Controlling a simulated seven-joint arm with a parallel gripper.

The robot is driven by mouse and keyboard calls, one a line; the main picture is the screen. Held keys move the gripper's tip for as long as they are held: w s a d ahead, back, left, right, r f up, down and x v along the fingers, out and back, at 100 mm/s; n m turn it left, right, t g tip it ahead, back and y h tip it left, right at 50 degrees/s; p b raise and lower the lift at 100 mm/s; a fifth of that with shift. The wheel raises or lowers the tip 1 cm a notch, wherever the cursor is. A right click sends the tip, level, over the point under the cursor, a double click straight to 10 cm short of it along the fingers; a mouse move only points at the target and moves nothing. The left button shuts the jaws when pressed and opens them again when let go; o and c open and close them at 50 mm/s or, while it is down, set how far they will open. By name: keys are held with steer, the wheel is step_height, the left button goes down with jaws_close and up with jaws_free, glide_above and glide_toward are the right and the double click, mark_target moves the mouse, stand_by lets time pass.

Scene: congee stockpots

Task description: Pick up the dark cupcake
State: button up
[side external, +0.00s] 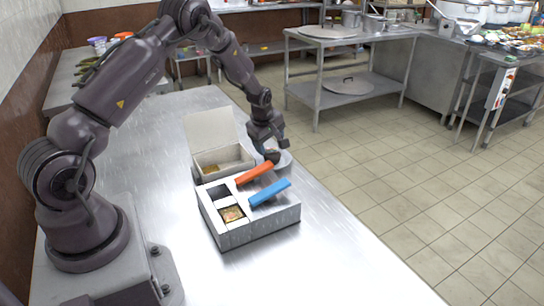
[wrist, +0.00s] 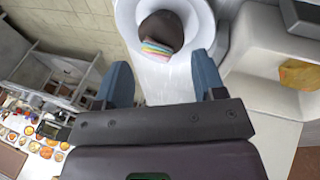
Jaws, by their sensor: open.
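The dark cupcake (wrist: 162,27) shows at the top of the wrist view, with a band of pastel stripes on its near side. It sits inside a round white bowl (wrist: 204,22). The bowl (side external: 284,162) also shows in the side view, partly behind the divided box. A dark shape at its left edge there may be the cupcake; it is too small to tell. My gripper (wrist: 163,72) is open and empty, its two blue fingers apart. The cupcake lies ahead of the gap between them, clear of both. In the side view, my gripper (side external: 268,145) is just above the bowl.
A white divided box (side external: 252,235) stands in front of the bowl, with an orange bar (side external: 254,173) and a blue bar (side external: 270,193) on it. An open white box (side external: 224,160) with a raised lid is behind. The metal table (side external: 140,150) is clear at left.

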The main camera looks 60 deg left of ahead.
mark_target(271, 150)
steer(key=x, duration=0.5)
steer(key=shift+s+d, duration=0.1)
steer(key=c, duration=0.6)
steer(key=shift+o, duration=0.2)
steer(key=shift+r, duration=0.2)
